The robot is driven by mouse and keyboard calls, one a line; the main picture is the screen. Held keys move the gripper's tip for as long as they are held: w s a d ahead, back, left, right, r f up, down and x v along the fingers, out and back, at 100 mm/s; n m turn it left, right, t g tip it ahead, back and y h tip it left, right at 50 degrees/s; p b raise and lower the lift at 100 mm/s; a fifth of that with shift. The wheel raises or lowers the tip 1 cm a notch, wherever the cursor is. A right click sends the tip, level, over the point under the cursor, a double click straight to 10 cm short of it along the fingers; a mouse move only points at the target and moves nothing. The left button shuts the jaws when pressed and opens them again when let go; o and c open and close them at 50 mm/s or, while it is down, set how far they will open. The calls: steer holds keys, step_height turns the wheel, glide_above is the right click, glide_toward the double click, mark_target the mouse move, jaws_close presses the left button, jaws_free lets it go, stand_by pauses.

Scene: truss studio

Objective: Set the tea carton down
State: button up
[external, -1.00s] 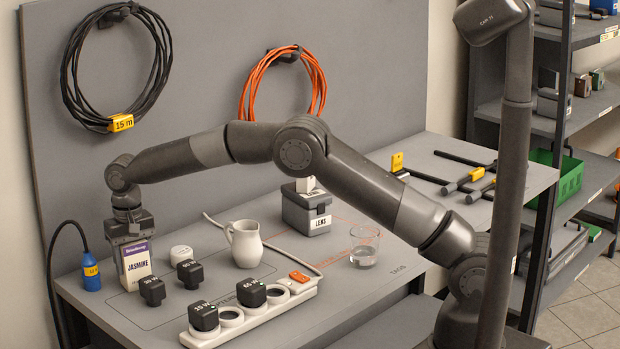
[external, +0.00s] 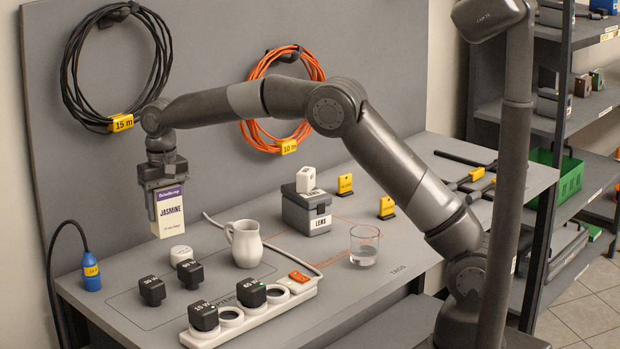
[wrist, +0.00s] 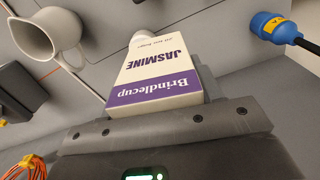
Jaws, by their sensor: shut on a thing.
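The tea carton (external: 170,211) is white with a purple top band and the word JASMINE. My gripper (external: 165,182) is shut on its upper end and holds it upright in the air above the left part of the bench (external: 120,300). In the wrist view the carton (wrist: 156,69) extends out from between the jaws of my gripper (wrist: 165,115), and its printed face shows. The carton's far end partly covers a white round thing in that view. The jaws hide part of the carton's purple end.
A white jug (external: 244,243), a white round plug (external: 180,254) and black cubes (external: 152,291) stand near the carton. A power strip (external: 250,310) lies in front. A blue connector (external: 91,271) is at the left edge. A glass (external: 364,246) and grey LENS case (external: 306,213) stand further right.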

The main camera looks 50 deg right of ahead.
steer(key=shift+d+r, duration=0.45)
steer(key=shift+d, duration=0.3)
step_height(320, 180, up, 6)
steer(key=shift+f, duration=0.25)
steer(key=s+d+r+m, duration=0.1)
steer(key=s+d+m, duration=0.3)
steer(key=d, duration=1.2)
steer(key=s+d+r+m, duration=0.1)
steer(key=s+d+m, duration=0.25)
steer(key=d, duration=1.35)
steer(key=s+d+f+m, duration=0.1)
steer(key=s+d+m, duration=0.2)
steer(key=s+d, duration=0.45)
steer(key=s+d+f+m, duration=0.1)
steer(key=s+d+m, duration=0.3)
steer(key=s, duration=0.7)
steer(key=s+d+m, duration=0.1)
steer(key=s+d, duration=0.6)
steer(key=s, duration=0.2)
steer(key=shift+w+a+f, duration=1.2)
steer(key=shift+w+f, duration=0.4)
steer(key=shift+f, duration=1.15)
steer(key=shift+w+a+f, duration=1.2)
steer(key=shift+w+f, duration=0.4)
steer(key=shift+f, duration=1.1)
steer(key=shift+w+a+f, duration=1.2)
steer(key=shift+w+f, duration=0.4)
steer(key=shift+f, duration=1.15)
